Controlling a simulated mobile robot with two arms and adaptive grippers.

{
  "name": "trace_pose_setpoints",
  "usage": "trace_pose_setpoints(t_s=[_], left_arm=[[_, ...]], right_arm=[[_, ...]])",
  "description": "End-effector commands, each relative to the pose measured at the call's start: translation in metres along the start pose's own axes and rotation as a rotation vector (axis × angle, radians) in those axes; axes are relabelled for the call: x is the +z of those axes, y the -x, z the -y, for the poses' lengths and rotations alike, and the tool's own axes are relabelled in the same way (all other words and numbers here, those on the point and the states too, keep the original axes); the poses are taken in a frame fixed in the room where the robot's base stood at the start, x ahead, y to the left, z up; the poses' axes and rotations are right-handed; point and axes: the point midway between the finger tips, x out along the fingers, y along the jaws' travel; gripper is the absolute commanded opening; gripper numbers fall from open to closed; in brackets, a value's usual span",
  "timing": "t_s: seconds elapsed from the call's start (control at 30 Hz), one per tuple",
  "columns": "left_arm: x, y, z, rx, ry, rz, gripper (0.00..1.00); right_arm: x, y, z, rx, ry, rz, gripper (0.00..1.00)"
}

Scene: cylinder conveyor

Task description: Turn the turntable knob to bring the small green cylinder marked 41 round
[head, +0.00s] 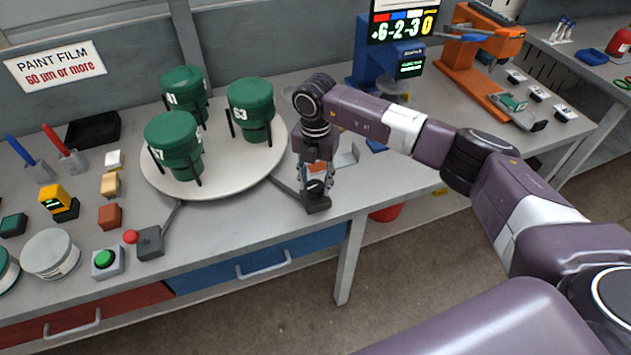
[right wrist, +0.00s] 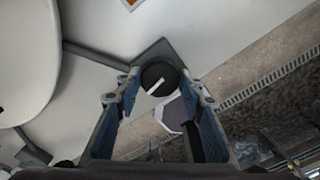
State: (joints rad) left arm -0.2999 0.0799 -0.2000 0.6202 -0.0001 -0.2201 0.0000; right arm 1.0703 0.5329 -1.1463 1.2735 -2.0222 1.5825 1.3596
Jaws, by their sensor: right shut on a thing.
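The round pale turntable (head: 232,165) carries three green cylinders on the bench. The cylinder marked 41 (head: 183,88) stands at its back left; 63 (head: 251,108) is at the right and 67 or similar (head: 174,145) at the front left. My right gripper (head: 317,198) points down at the bench's front edge, right of the turntable. In the right wrist view the black knob (right wrist: 158,75) with a white pointer line sits between the fingertips (right wrist: 160,88), which are shut on it. My left gripper is out of view.
A small box with a red ball-topped lever (head: 149,243) and a green button (head: 104,259) stand front left. A blue device with a display (head: 390,60) and an orange machine (head: 475,60) stand behind my right arm. Small blocks and pots crowd the bench's left side.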

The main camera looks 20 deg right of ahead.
Motion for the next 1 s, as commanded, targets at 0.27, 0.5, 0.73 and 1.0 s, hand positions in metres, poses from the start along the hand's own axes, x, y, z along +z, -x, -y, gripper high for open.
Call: trace_pose_setpoints(t_s=[0.27, 0.5, 0.73, 1.0], left_arm=[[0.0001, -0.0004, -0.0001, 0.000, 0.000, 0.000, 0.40], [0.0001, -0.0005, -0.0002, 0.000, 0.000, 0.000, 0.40], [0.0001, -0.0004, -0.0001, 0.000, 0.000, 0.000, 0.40], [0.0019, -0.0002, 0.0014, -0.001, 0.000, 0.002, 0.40]], right_arm=[[-0.0022, -0.0025, 0.0011, -0.004, -0.005, -0.005, 0.12], [-0.0022, -0.0025, 0.0011, -0.004, -0.010, -0.005, 0.12], [-0.0013, -0.0015, 0.0006, -0.003, -0.011, -0.003, 0.54], [-0.0002, 0.0021, 0.0000, 0.000, -0.011, 0.000, 0.54]])
